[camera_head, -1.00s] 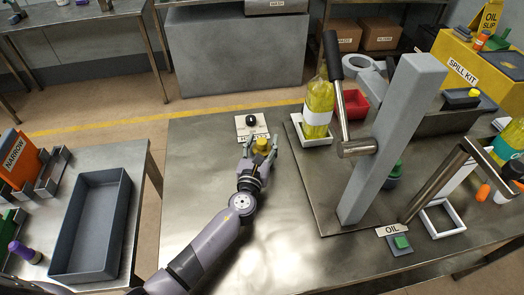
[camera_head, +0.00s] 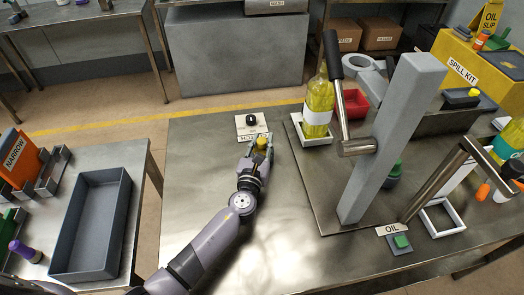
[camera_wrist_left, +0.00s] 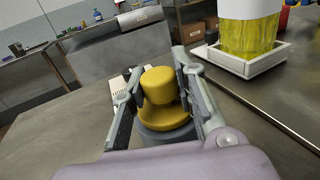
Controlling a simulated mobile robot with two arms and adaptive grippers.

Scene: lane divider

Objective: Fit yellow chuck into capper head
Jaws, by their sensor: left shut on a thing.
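The yellow chuck (camera_head: 262,143) is at the far left part of the steel bench. It also shows in the left wrist view (camera_wrist_left: 162,100), upright, with a rounded top over a wider yellow body and a grey lower part. My left gripper (camera_head: 259,147) is shut on it, with a finger on each side. The capper is a grey column (camera_head: 395,140) with a black-handled lever (camera_head: 335,70) and a metal cylinder (camera_head: 358,147) at its side. I cannot tell its head's opening from here. My right gripper is not in view.
A labelled white plate with a black knob (camera_head: 252,120) lies just beyond the chuck. A yellow bottle (camera_head: 318,105) stands in a white tray left of the column. An OIL label (camera_head: 392,229) and green button (camera_head: 401,241) sit front right.

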